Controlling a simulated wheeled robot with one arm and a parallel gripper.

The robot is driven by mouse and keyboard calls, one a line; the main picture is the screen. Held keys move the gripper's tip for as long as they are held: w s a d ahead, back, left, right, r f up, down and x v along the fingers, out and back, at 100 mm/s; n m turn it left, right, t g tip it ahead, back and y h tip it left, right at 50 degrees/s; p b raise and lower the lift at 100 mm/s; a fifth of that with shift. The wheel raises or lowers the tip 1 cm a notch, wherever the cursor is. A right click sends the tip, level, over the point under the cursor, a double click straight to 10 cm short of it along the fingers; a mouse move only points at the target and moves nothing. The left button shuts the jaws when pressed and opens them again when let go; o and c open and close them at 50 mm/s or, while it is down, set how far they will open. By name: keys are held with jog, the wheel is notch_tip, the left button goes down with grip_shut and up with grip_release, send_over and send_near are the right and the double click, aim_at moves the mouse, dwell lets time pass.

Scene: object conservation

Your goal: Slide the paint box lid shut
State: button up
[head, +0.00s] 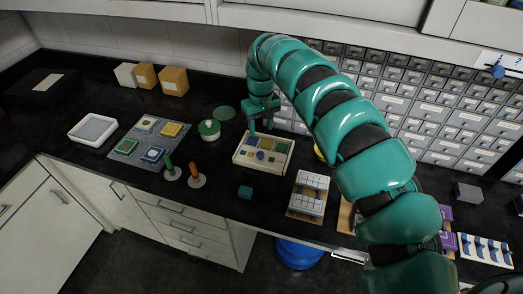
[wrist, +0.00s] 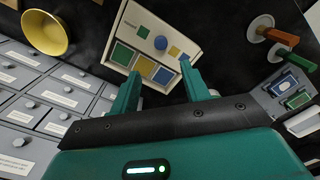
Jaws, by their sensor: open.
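The paint box (head: 237,158) is a shallow cream box on the black counter. Coloured squares show inside it, and it also appears in the wrist view (wrist: 188,36). I cannot clearly tell the lid from the box body. My gripper (head: 260,129) is open and points down at the box's back edge. Its fingertips (wrist: 160,72) are spread with nothing between them; whether they touch the box is unclear.
Grey drawer cabinets (head: 430,110) stand close behind. A round green-topped tin (head: 209,129) is left of the box. A green and an orange upright handle (head: 195,172) stand front left. A small green block (head: 245,192) lies in front, and a white-topped rack (head: 310,190) front right.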

aim_at(261, 153)
jog(key=shift+a+f+p, duration=0.15)
jog(key=shift+f+p, duration=1.1)
jog(key=shift+f, duration=4.75)
grip_shut()
